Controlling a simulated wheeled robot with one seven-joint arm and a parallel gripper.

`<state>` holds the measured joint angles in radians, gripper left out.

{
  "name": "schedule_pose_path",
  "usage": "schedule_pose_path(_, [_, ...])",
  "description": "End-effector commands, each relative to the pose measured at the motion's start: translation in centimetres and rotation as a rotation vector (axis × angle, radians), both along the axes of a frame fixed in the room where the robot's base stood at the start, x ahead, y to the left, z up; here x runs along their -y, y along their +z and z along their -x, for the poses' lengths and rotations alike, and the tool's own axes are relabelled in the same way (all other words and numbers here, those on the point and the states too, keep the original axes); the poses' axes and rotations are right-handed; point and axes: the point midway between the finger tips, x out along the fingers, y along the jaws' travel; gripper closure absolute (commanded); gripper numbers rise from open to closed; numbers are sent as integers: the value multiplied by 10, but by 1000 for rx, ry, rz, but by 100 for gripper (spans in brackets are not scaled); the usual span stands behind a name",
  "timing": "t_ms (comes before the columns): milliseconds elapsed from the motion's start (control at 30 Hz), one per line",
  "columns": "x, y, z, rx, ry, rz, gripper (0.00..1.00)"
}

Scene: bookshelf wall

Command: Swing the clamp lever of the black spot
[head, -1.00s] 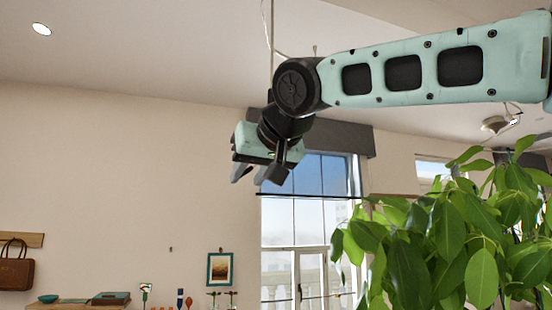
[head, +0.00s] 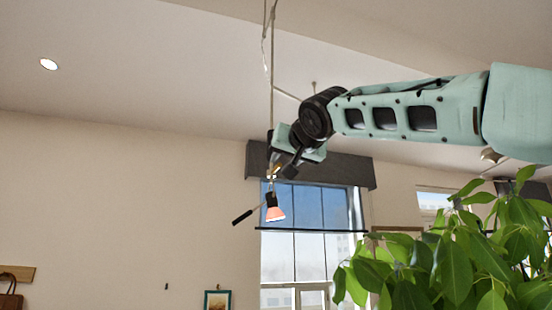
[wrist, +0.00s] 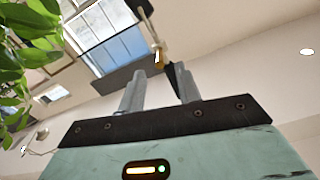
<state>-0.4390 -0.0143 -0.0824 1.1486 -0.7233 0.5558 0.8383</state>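The black spot (head: 271,200) hangs from a thin rod, its lit face pinkish orange and pointing down, in front of the window. A thin black lever with a thicker grip (head: 242,217) sticks out from it to the lower left. A small brass piece (head: 276,171) shows just above the spot, and again in the wrist view (wrist: 159,58). My gripper (head: 284,168) is at the brass piece, above the spot. In the wrist view my gripper (wrist: 159,73) is open, its two grey fingers apart. A dark wedge (wrist: 173,78) shows beside the right finger; contact cannot be told.
A leafy plant (head: 450,255) fills the lower right, below my arm. The hanging rod (head: 271,90) runs up to the ceiling. A window with a grey valance (head: 350,170) is behind. The left side is open air before a plain wall.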

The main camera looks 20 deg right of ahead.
Motion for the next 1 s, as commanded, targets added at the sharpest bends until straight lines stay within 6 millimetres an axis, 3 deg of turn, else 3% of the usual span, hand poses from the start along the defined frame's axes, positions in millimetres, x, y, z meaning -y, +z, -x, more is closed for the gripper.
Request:
schedule_pose_path(200, [0,5,-43,-3,-1,1,67])
schedule_pose_path(400, [0,2,-66,-2,-1,1,67])
schedule_pose_path(833, [0,0,-73,0,0,0,67])
schedule_pose_path(933, [0,0,-73,0,0,0,94])
schedule_pose_path(1000, [0,0,-73,0,0,0,100])
